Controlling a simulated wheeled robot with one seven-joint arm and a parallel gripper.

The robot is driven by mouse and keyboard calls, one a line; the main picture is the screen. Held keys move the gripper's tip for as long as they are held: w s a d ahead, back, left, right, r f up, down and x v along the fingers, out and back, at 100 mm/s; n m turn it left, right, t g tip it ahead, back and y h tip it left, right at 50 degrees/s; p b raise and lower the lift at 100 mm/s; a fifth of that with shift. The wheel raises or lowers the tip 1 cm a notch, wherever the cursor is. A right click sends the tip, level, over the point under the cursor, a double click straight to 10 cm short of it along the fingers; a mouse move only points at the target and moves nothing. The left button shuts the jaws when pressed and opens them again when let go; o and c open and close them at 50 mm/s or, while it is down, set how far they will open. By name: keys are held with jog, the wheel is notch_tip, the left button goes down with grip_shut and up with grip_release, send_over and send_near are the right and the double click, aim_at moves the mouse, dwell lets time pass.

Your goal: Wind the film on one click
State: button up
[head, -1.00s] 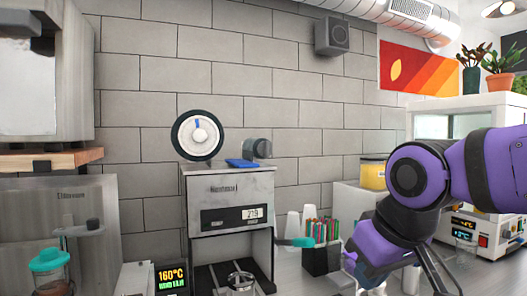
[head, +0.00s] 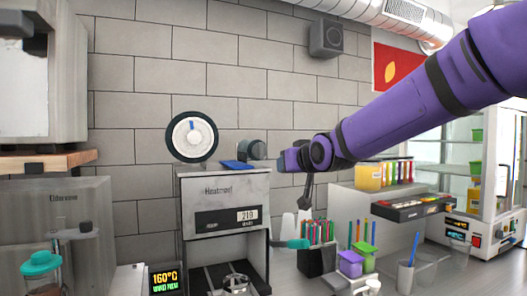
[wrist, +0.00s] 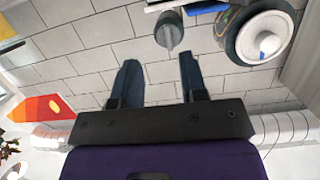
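The cup sealer (head: 222,198) stands on the counter in the head view, with a display reading about 219. On its top left is a white film reel (head: 193,137) with a dark rim and a blue mark. On its top right is a grey round knob or roller (head: 252,149), with a blue piece (head: 237,165) between them. My gripper (head: 284,161) is at the knob's right, apart from it; its fingers are hard to see there. In the wrist view my gripper (wrist: 160,58) is open and empty, with the knob (wrist: 169,30) beyond the fingertips and the reel (wrist: 262,35) further right.
A black holder of coloured straws or pens (head: 318,255) and a teal-ended handle (head: 292,244) are below my arm. A purple container (head: 350,264) and a cup (head: 405,278) stand further right. A tiled wall (head: 130,110) is behind the sealer.

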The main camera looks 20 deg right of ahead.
aim_at(262, 150)
jog(key=w+r+t, duration=0.1)
jog(key=w, duration=0.4)
jog(key=w+r+t, duration=0.1)
jog(key=w, duration=0.5)
jog(key=w+r, duration=0.1)
jog(key=w, duration=0.5)
jog(key=shift+w+n+t, duration=0.2)
jog(key=shift+n+t, duration=0.1)
jog(key=shift+t, duration=0.1)
jog(key=shift+c, duration=0.4)
grip_shut()
